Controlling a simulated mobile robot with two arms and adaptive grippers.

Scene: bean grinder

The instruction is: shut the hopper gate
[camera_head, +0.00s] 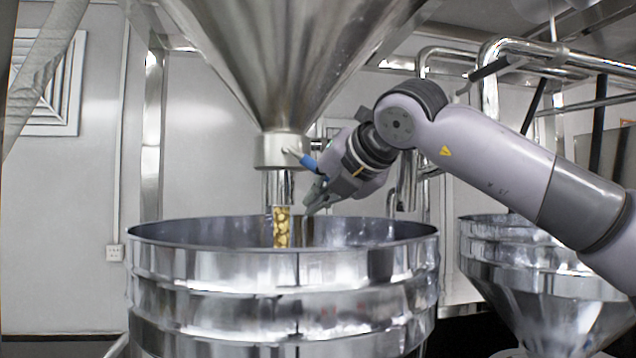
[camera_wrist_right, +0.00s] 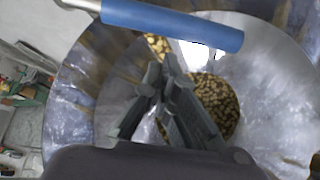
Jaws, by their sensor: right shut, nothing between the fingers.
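The steel hopper (camera_head: 285,60) hangs above a wide round steel drum (camera_head: 285,270). Its outlet collar (camera_head: 272,150) carries a gate lever with a blue handle (camera_head: 309,163), which slants down to the right. Beans (camera_head: 281,228) show in a stream below the outlet, going into the drum. My right gripper (camera_head: 310,205) is shut and empty, just below the handle and right of the stream. In the right wrist view the blue handle (camera_wrist_right: 172,24) crosses above my closed fingers (camera_wrist_right: 166,68), apart from them in the picture. Beans (camera_wrist_right: 215,105) lie in the drum behind them. My left gripper is out of view.
A second steel funnel vessel (camera_head: 545,265) stands at the right, under my right arm. Bent steel pipes (camera_head: 490,85) run behind the arm. The space left of the outlet, above the drum's rim, is clear.

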